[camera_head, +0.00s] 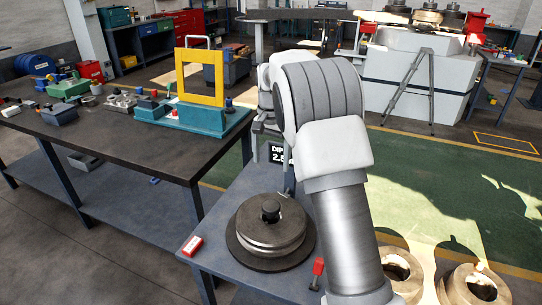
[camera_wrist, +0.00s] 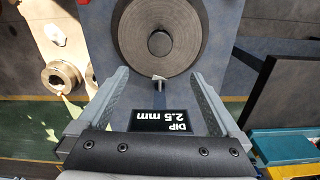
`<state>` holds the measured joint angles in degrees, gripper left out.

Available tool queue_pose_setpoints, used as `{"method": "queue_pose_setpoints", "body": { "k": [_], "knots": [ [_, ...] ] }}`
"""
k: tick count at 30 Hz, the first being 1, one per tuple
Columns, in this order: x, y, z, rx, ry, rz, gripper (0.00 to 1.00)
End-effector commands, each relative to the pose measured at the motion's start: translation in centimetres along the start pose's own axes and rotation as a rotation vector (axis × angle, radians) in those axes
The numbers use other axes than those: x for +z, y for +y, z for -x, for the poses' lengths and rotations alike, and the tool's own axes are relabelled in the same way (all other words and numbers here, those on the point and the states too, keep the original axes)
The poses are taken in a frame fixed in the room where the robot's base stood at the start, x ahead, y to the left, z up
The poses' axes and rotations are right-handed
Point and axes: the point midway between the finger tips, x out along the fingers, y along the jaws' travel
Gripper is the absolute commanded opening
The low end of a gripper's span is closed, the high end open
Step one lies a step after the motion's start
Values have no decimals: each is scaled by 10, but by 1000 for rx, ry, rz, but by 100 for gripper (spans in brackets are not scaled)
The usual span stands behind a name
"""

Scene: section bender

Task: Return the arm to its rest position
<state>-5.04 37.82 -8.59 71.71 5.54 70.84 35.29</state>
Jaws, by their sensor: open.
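My arm (camera_head: 335,150) rises from the lower middle of the head view and bends at a white and grey joint. My gripper (camera_wrist: 160,78) shows in the wrist view with its two fingers wide apart and nothing gripped. In the head view the arm hides most of it. Beyond the fingers lies a round stacked metal roll (camera_wrist: 160,38) with a dark central knob; it also shows on the blue-grey stand in the head view (camera_head: 270,232). A black sign reading "DIP 2.5 mm" (camera_wrist: 162,121) shows between the fingers, partly hidden in the head view (camera_head: 279,154).
A long workbench (camera_head: 130,148) on the left carries a yellow frame (camera_head: 199,77) on a teal base and several tools. A red-and-white box (camera_head: 192,245) lies at the stand's left edge. Brass-coloured rings (camera_head: 478,288) are at lower right. Green floor (camera_head: 430,180) is open on the right.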

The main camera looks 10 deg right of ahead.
Motion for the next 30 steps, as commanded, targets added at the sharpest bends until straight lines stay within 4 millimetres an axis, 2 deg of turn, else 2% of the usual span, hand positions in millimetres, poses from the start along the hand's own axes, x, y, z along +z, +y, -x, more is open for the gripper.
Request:
{"method": "queue_pose_setpoints", "body": {
  "k": [16,20,30],
  "knots": [
    [3,3,14,-8,6,7,100],
    [13,13,34,-29,21,35,100],
    [62,55,93,-99,92,158,100]
  ]
}}
